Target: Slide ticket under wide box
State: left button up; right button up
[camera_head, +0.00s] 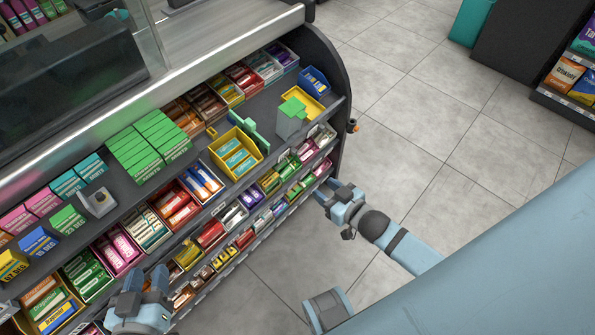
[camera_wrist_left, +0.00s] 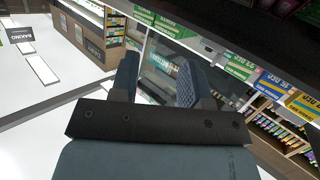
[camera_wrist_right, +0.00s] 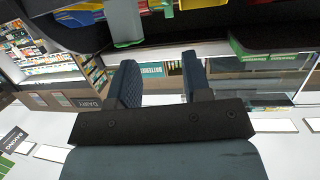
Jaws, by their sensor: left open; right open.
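I cannot tell for certain which thing is the ticket. A flat green piece (camera_head: 292,107) lies on a grey block on the counter shelf, and a dark green upright piece (camera_head: 247,131) stands to its left. A yellow box (camera_head: 237,153) with teal packs in it sits left of these; I cannot tell whether it is the wide box. My left gripper (camera_head: 146,281) is open and empty at the lower left, in front of the candy racks. My right gripper (camera_head: 331,192) is open and empty off the rack's right end, apart from everything.
A block of green mint boxes (camera_head: 148,145) and a small grey device (camera_head: 97,201) stand on the shelf. An empty yellow tray (camera_head: 301,104) and a blue tray (camera_head: 314,80) sit at the right end. Tiered candy racks (camera_head: 220,235) fill the front. The floor (camera_head: 440,130) at right is clear.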

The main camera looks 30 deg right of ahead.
jog(key=w+d+f+n+t+y+b, duration=0.1)
jog(key=w+d+f+b, duration=0.3)
jog(key=f+b, duration=0.25)
jog(key=w+d+f+t+y+b, duration=0.1)
jog(key=w+d+f+b, duration=0.2)
jog(key=w+f+b, duration=0.3)
jog(key=b, duration=0.4)
send_near(296, 153)
pick_arm(q)
jog(key=d+f+t+h+b, duration=0.1)
jog(key=d+f+t+h, duration=0.1)
jog(key=f, duration=0.3)
jog(key=shift+d+h+b, duration=0.3)
jog(key=shift+d+h, duration=0.5)
pick_arm(e)
jog(key=shift+y, duration=0.4)
jog(key=x, duration=0.9)
jog(key=shift+w+d+f, duration=0.2)
jog(key=shift+f, duration=0.05)
pick_arm(q)
jog(key=shift+s, duration=0.1)
jog(key=shift+r, duration=0.15)
pick_arm(e)
grip_shut()
